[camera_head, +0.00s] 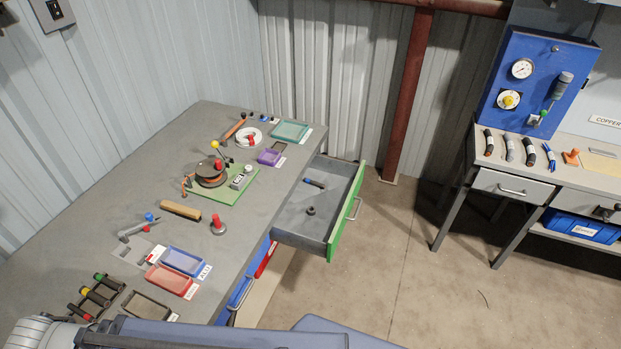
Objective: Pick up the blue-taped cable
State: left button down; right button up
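Several short dark cables with pale bands lie in a row on the right bench. The rightmost cable (549,157) shows blue, and I take it as the blue-taped one, though it is small in the picture. Neither of my grippers is in view, and no gripper is near the cables. Only parts of my own body show along the bottom edge.
A grey workbench (110,215) with trays and tools stands at left. Its green-fronted drawer (345,215) is pulled out, holding two small items. A blue gauge panel (540,65) stands behind the cables; an orange item (571,156) sits right of them. Floor between the benches is mostly clear.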

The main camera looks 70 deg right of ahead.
aim_at(308, 180)
jog(key=k+l, duration=0.25)
jog(key=l, duration=0.15)
jog(key=k+l+z, duration=0.1)
jog(key=k+l, duration=0.15)
jog(key=l+z, duration=0.1)
jog(key=z, duration=1.8)
